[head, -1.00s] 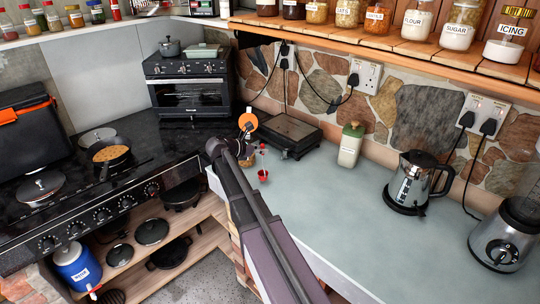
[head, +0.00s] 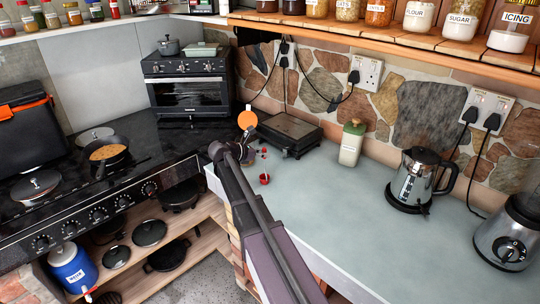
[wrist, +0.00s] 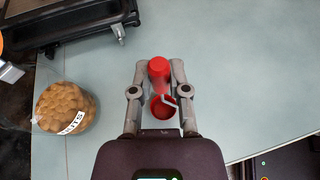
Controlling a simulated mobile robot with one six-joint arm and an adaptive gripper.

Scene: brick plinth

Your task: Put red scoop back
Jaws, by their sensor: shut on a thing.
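The red scoop (wrist: 160,75) is between the two fingers of my gripper (wrist: 161,82) in the wrist view. Its round red end is towards the fingertips, and a red cup shape with a pale edge shows nearer the palm. In the head view a red cup-shaped part (head: 264,179) shows just below and right of my gripper (head: 256,157), over the grey-green counter. My gripper is shut on the scoop. The fingers partly hide the scoop, and I cannot tell whether it touches the counter.
A labelled glass jar of nuts (wrist: 65,107) stands left of my gripper.

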